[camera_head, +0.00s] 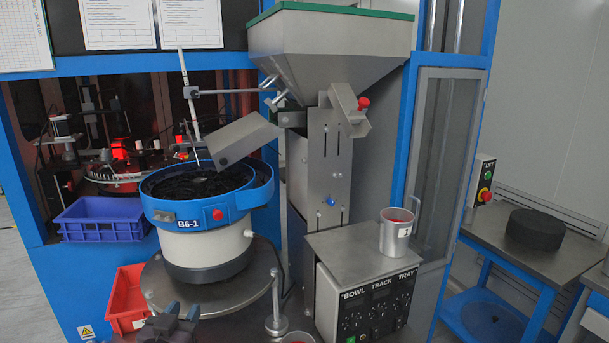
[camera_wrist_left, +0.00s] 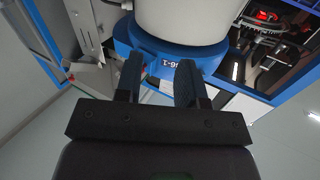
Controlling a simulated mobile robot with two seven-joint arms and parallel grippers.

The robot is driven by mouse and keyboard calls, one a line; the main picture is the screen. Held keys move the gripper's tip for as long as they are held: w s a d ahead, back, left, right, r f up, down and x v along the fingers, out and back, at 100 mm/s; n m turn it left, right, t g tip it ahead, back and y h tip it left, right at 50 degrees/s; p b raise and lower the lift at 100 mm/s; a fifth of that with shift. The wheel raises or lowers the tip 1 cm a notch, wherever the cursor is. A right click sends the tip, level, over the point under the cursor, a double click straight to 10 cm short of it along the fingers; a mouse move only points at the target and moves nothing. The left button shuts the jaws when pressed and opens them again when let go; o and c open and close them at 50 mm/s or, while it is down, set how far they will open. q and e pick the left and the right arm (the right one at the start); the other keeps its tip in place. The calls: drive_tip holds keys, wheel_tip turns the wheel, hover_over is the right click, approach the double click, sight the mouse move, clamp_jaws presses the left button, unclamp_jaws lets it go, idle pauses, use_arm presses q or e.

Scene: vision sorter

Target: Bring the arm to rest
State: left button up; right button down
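My left gripper (camera_head: 172,318) shows at the bottom edge of the head view, in front of the round metal stand (camera_head: 220,297) of the bowl feeder. In the left wrist view the two dark fingers of my left gripper (camera_wrist_left: 159,65) stand apart with nothing between them. The blue rim of the feeder bowl (camera_wrist_left: 155,60), lettered B6-1, shows behind them, apart from the fingers as far as I can tell. In the head view the feeder bowl (camera_head: 188,211) holds a dark mass of small parts. My right gripper is in neither view.
A red bin (camera_head: 123,300) sits close left of my left gripper. A blue bin (camera_head: 100,219) stands behind it. A metal cup (camera_head: 396,233) stands on the control box (camera_head: 350,240). Another cup (camera_head: 298,338) is cut off at the bottom edge. A steel hopper (camera_head: 330,45) rises behind.

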use_arm(q)
drive_tip(key=s+a+f+g, duration=0.1)
drive_tip(key=s+f+g, duration=0.2)
drive_tip(key=s+f, duration=0.7)
drive_tip(key=s+a+f+g+y, duration=0.1)
drive_tip(key=s+a+f+g, duration=0.1)
drive_tip(key=s+f, duration=0.8)
drive_tip(key=s, duration=0.5)
drive_tip(key=shift+f+n+g, duration=0.3)
drive_tip(key=shift+g, duration=0.1)
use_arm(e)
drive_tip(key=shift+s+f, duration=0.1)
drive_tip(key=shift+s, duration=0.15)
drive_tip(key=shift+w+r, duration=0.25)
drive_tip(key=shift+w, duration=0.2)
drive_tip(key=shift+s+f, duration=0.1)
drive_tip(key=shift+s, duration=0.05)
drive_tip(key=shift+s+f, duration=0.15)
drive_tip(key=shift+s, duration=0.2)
